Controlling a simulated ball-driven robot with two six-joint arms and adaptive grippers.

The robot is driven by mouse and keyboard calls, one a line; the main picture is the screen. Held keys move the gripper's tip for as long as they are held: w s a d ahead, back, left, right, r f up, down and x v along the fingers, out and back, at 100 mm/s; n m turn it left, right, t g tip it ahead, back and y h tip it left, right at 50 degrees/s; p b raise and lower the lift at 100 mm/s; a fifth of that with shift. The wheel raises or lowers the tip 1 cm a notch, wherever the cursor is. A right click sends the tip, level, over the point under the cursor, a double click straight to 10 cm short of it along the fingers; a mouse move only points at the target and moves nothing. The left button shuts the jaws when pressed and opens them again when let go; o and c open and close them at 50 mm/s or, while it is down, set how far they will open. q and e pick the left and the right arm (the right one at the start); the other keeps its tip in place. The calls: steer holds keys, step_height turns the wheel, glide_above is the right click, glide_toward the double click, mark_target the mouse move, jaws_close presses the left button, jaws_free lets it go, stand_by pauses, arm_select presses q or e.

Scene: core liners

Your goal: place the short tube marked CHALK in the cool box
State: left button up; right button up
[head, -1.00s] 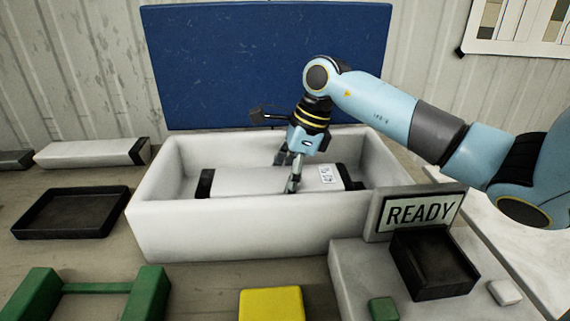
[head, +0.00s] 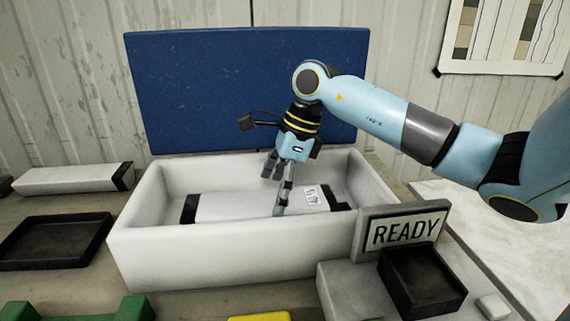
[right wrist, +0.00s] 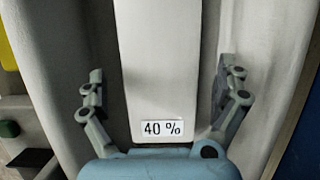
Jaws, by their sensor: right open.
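The cool box (head: 225,256) is a white open-topped box with its blue lid (head: 250,90) standing up behind it. A white tube (head: 235,208) with dark ends and a small printed label lies lengthwise inside, on the floor of the box. In the right wrist view this tube (right wrist: 158,70) shows a label reading 40 %; the word CHALK is not visible. My right gripper (head: 274,194) is over the tube inside the box, open, with one finger on each side and gaps visible in the right wrist view (right wrist: 161,78). My left gripper is not in view.
Another white tube (head: 70,179) with a dark end lies at the left. A black tray (head: 50,243) is in front of it. A READY sign (head: 405,232) and a small black tray (head: 425,282) stand by the box's right front. Green (head: 75,310) and yellow (head: 260,317) pieces are at the front.

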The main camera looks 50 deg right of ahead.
steer(key=v, duration=0.8)
steer(key=shift+r+b, duration=0.35)
steer(key=shift+s, duration=0.15)
